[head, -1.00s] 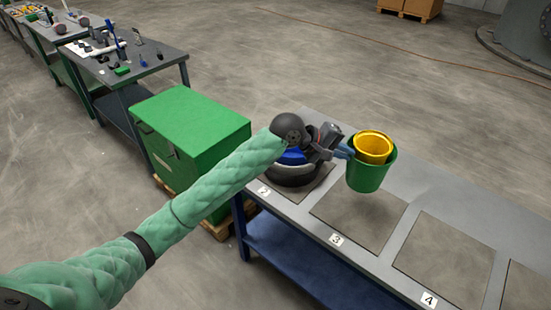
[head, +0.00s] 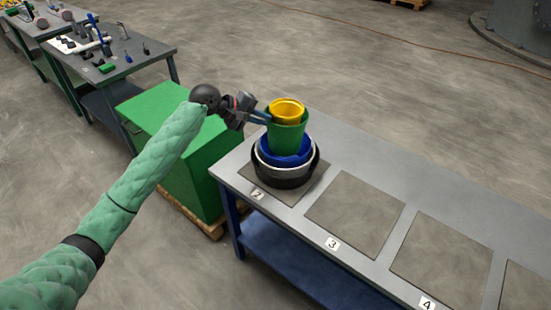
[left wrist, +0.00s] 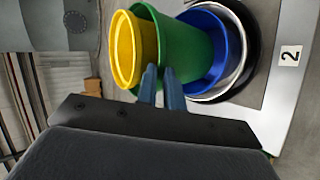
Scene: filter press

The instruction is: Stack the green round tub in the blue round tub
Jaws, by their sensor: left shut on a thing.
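The green round tub (head: 287,138) is upright with a yellow tub (head: 287,106) inside it. My left gripper (head: 268,118) is shut on the green tub's left rim. In the head view the green tub is over the blue round tub (head: 284,160), its lower part overlapping the blue tub's opening. The blue tub sits inside a white-rimmed tub and a black tub on the mat numbered 2. In the left wrist view the green tub (left wrist: 180,52) and the blue tub (left wrist: 222,50) line up, the green base hidden by the blue rim. My right gripper is not in view.
Mats 3 (head: 354,213) and 4 (head: 440,262) on the grey table (head: 385,180) are bare. A green cabinet (head: 165,120) stands left of the table. A farther bench (head: 110,60) holds several tools.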

